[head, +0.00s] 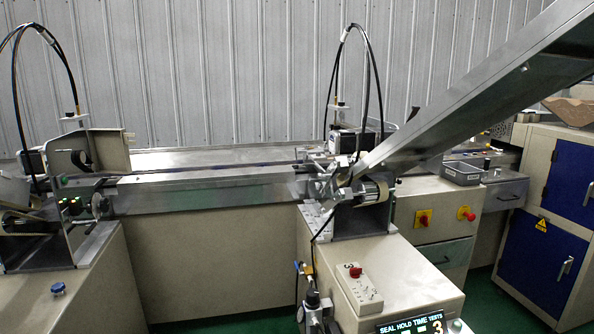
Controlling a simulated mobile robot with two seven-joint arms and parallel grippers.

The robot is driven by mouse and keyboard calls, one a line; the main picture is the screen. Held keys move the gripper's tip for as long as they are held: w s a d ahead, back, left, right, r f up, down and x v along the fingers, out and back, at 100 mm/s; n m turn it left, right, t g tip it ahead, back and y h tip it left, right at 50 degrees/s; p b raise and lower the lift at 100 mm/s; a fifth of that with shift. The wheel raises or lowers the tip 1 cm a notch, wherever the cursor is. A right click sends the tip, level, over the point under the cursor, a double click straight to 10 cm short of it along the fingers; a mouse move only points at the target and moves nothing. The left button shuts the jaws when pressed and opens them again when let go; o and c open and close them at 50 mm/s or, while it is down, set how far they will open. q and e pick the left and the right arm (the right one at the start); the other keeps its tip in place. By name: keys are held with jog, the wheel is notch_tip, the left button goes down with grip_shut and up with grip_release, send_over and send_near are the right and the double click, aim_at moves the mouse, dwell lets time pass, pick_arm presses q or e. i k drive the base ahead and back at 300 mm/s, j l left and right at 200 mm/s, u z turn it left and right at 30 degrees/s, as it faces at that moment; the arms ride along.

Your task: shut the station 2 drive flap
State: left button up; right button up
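A long wrapping machine fills the head view, with a left station (60,215) and a right station (365,205). I see no readable station 2 label. A cream panel (112,150) stands upright behind the left station; I cannot tell whether it is the drive flap. A roller and a motor show at the right station, under a long metal chute (480,85) that slopes up to the right. The chute hides part of that station. Neither of my grippers is in view.
Black cables (372,75) loop above both stations. Red knobs (424,217) sit on the cabinet behind. Blue-door cabinets (545,265) stand at the right. Green floor shows between.

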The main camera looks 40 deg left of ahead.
aim_at(109, 147)
jog(key=j+z, duration=0.15)
jog(key=z, duration=0.8)
jog(key=j+z, duration=0.25)
jog(key=z, duration=0.7)
jog(key=j+z, duration=0.2)
jog(key=z, duration=0.75)
jog(key=j+z, duration=0.15)
jog(key=z, duration=0.8)
jog(key=k+z, duration=0.2)
jog(key=z, duration=0.75)
jog(key=k+z, duration=0.1)
jog(key=z, duration=0.85)
jog(key=l+z, duration=0.15)
jog(key=z, duration=0.8)
jog(key=l+z, duration=0.25)
jog(key=z, duration=0.7)
jog(key=k+l, duration=0.05)
